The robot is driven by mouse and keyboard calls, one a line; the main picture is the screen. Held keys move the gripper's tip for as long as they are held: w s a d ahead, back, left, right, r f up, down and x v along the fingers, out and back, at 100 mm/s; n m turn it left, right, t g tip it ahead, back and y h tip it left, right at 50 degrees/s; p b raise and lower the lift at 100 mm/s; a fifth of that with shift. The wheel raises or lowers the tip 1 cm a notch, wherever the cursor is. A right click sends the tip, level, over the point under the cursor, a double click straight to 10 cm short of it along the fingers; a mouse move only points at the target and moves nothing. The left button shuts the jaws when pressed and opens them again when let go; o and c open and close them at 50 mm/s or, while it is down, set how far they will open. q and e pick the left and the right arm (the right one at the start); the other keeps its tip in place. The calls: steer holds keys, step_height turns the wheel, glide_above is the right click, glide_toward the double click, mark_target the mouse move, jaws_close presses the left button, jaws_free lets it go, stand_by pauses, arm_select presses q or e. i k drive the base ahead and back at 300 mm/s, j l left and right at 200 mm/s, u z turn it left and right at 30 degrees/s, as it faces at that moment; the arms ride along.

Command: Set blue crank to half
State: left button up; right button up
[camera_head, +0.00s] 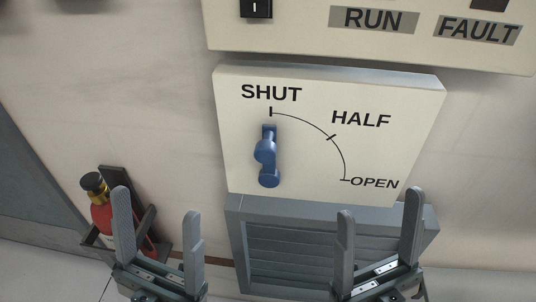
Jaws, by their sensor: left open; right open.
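The blue crank (266,152) is mounted on a cream panel (310,165) in the middle of the head view. It points straight up to the SHUT mark. The HALF mark (331,137) is on the arc up and right of the crank, and OPEN (374,183) is to its lower right. My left gripper (157,222) is open and empty, below and left of the crank. My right gripper (377,228) is open and empty, below and right of the crank. Neither gripper touches the crank.
A panel above carries RUN (373,19) and FAULT (478,29) labels and a black switch (256,8). A grey louvred vent (290,245) is below the crank panel. A red extinguisher (101,215) hangs in a bracket behind my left gripper. The space before the crank is clear.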

mark_target(265, 152)
steer(key=k+l+u, duration=0.2)
steer(key=u, duration=0.25)
steer(key=k+l+u, duration=0.1)
steer(key=k+u, duration=0.2)
steer(key=u, duration=0.15)
